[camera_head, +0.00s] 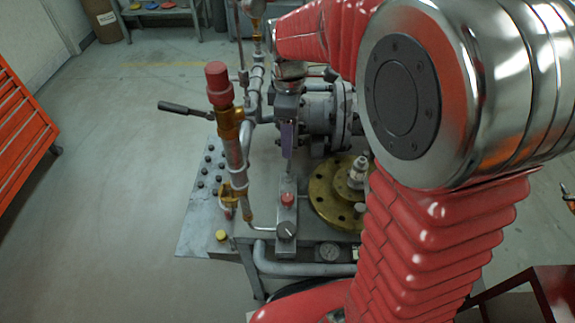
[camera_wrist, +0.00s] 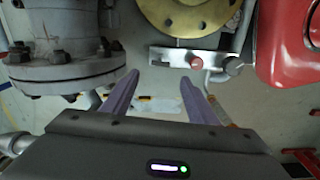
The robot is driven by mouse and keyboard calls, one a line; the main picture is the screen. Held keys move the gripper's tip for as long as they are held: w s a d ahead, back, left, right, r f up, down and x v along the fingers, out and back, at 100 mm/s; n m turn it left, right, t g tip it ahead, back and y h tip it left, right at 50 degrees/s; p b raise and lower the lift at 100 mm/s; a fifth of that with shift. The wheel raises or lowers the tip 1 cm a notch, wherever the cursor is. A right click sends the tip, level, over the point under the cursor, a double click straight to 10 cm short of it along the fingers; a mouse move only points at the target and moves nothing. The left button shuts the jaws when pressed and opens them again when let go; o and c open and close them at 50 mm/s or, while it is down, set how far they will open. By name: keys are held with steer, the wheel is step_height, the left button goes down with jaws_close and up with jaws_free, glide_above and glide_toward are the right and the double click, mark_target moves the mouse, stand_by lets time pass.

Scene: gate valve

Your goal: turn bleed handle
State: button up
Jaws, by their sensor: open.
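A lever with a dark grip (camera_head: 186,109) sticks out to the left from the pipework in the head view. It may be the bleed handle; I cannot tell for sure. A small yellow-brass valve (camera_head: 232,194) sits low on the upright pipe with the red cap (camera_head: 217,85). My gripper (camera_head: 288,152) points down beside the grey flanged valve body (camera_head: 325,110), to the right of the upright pipe. In the wrist view its two purple fingers (camera_wrist: 163,80) are spread apart with nothing between them. The lever is not identifiable in the wrist view.
A narrow metal box with a red button (camera_head: 288,198) and dark knob stands below my gripper. A brass flange disc (camera_head: 330,192) lies to its right. An orange tool cabinet (camera_head: 22,135) stands far left. Open floor lies between cabinet and bench.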

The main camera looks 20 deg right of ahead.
mark_target(288, 165)
step_height(288, 165, down, 12)
steer(key=shift+r, duration=0.1)
stand_by(0.4)
steer(key=c, duration=1.1)
